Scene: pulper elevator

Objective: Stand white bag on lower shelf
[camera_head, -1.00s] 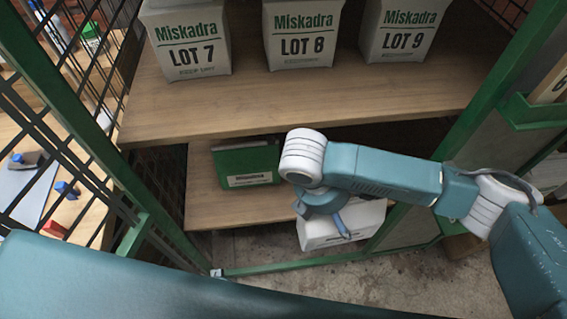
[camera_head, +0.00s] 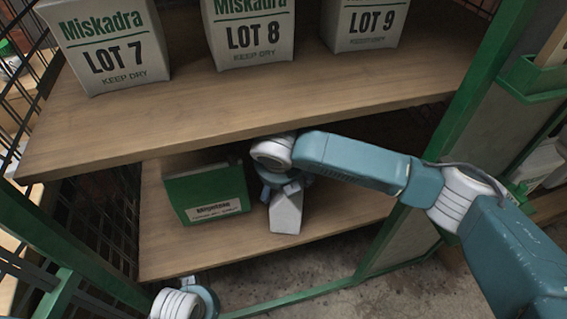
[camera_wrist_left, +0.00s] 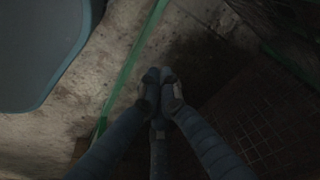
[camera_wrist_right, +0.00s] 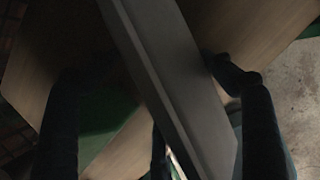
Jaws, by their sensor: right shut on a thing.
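The white bag (camera_head: 287,216) is at the lower shelf (camera_head: 245,248), just right of a green box. My right gripper (camera_head: 284,190) is shut on it from above, and the bag looks near upright. Whether its base rests on the board or hangs just over it, I cannot tell. In the right wrist view the bag (camera_wrist_right: 178,75) is a grey slab between the dark fingers. My left gripper (camera_wrist_left: 159,76) is shut and empty over the floor in the left wrist view; in the head view only its wrist shows at the bottom edge.
The green box (camera_head: 205,192) stands on the lower shelf left of the bag. The upper shelf (camera_head: 250,105) overhangs it and carries white bags marked LOT 7 (camera_head: 108,50), LOT 8 (camera_head: 248,32) and LOT 9 (camera_head: 365,22). A green post (camera_head: 440,170) bounds the right side. Bare shelf lies right of the bag.

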